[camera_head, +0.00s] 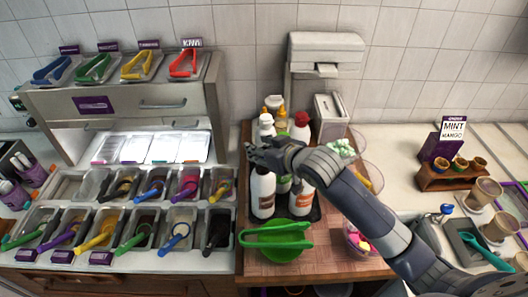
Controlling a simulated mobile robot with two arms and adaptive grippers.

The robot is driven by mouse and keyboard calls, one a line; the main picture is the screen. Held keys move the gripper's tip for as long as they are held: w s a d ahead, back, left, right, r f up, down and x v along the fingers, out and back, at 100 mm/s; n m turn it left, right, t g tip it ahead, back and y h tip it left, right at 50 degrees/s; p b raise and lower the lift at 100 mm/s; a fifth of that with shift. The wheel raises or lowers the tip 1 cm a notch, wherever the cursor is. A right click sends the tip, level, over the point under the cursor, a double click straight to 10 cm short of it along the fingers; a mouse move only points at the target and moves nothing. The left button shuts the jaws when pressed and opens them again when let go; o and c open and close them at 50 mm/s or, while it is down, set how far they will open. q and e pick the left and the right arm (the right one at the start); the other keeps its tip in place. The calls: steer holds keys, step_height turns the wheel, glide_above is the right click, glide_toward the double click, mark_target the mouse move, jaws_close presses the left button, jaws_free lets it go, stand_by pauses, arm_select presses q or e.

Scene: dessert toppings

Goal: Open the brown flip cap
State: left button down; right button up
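A group of squeeze bottles stands upright on a dark tray on the wooden board. The front-left white bottle with a dark label (263,193) has its top hidden by my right gripper (257,156). I cannot make out a brown flip cap. My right arm comes in from the lower right, and its gripper reaches over the front bottles, fingers toward the left. I cannot tell whether the fingers touch the bottle or are open. My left gripper is not in view.
Topping trays with scoops (140,222) fill the left counter. A dispenser (326,55) stands behind. A purple mint sign (443,140) and cups are at the right.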

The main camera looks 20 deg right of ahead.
steer(key=shift+w+a+r+g+h, duration=0.15)
steer(key=shift+w+r+g+h, duration=0.2)
steer(key=shift+w+g, duration=0.35)
steer(key=shift+w+a+f+g+h, duration=0.2)
steer(key=shift+w+f+g+h, duration=0.3)
steer(key=shift+g, duration=1.05)
steer(key=shift+w+a+f+g+h, duration=0.25)
steer(key=shift+w+g, duration=0.4)
steer(key=shift+g, duration=0.85)
steer(key=shift+w+a+f+g+h, duration=0.25)
steer(key=shift+w+g+h, duration=0.3)
steer(key=shift+g, duration=1)
steer(key=shift+f, duration=0.1)
steer(key=o, duration=1.1)
steer(key=shift+c, duration=0.2)
steer(key=shift+w, duration=0.1)
step_height(320, 180, up, 12)
steer(key=shift+s+d, duration=0.2)
steer(key=shift+s, duration=0.15)
